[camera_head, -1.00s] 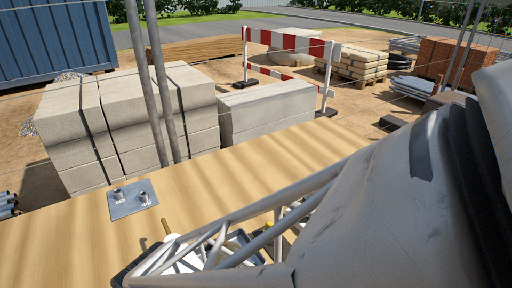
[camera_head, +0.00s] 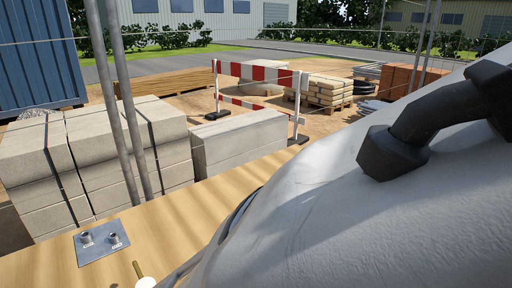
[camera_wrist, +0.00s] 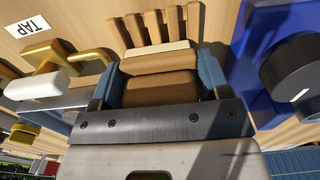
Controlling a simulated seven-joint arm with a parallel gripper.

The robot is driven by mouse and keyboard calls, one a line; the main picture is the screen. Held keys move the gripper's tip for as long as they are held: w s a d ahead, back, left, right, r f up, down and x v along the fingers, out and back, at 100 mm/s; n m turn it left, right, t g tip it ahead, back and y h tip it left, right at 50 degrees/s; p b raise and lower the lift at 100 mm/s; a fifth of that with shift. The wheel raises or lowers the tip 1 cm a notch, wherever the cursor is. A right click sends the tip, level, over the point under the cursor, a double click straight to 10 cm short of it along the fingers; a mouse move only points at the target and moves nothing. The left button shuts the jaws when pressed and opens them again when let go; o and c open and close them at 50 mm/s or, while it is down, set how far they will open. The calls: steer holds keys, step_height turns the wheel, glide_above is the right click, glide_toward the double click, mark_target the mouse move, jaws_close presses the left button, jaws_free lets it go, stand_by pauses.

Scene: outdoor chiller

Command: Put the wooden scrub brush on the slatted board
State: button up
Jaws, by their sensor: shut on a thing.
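In the wrist view my gripper (camera_wrist: 160,72) is shut on the brown wooden scrub brush (camera_wrist: 160,90), with a blue finger pad on each side of it. A pale strip shows at the brush's far edge; I cannot tell whether it belongs to the brush or to the board. The slatted board (camera_wrist: 168,27) shows just beyond the brush as several light wooden slats. I cannot tell whether brush and board touch. In the head view my arm hides the gripper, brush and board.
Brass tap fittings (camera_wrist: 60,55) with a white handle are close on the left in the wrist view, near a TAP label (camera_wrist: 28,28). A blue object (camera_wrist: 248,50) with a black round part (camera_wrist: 290,70) stands close on the right. A metal plate (camera_head: 102,249) with bolts lies on the wooden top.

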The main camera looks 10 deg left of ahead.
steer(key=shift+f, duration=0.2)
steer(key=o, duration=1)
steer(key=shift+c, duration=0.2)
step_height(320, 180, up, 12)
steer(key=shift+r, duration=0.2)
stand_by(0.6)
